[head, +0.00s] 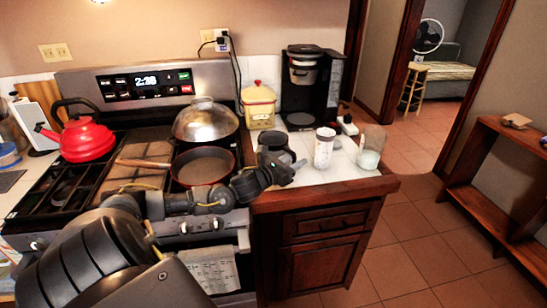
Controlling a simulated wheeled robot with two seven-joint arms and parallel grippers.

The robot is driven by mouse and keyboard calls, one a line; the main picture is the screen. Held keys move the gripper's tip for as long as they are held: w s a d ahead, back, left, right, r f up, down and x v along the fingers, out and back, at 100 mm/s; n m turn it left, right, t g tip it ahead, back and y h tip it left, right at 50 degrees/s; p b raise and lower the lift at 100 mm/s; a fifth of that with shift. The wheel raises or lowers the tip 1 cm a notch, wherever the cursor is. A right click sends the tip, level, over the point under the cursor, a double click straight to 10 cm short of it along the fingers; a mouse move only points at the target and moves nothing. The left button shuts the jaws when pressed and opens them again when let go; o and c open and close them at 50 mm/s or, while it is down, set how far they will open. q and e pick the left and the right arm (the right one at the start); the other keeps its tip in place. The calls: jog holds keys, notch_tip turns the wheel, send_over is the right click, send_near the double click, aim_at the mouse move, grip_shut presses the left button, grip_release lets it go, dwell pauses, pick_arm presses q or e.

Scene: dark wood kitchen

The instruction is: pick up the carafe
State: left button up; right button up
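A clear glass vessel with white contents (370,148), which looks like the carafe, stands near the right end of the white-tiled counter. My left arm reaches in from the lower left, across the front of the stove. Its gripper (288,168) is over the counter's front-left part, left of the glass vessel and apart from it. The fingers are small and dark, so their opening is unclear. I see nothing held in them. My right gripper is not in view.
A coffee maker (311,85) and yellow canister (258,105) stand behind. The stove holds a pan (204,167) and red kettle (86,139).

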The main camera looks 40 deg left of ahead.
pick_arm(q)
grip_shut()
dwell(1.1)
jog(key=shift+a+r, duration=0.1)
jog(key=shift+r, duration=0.05)
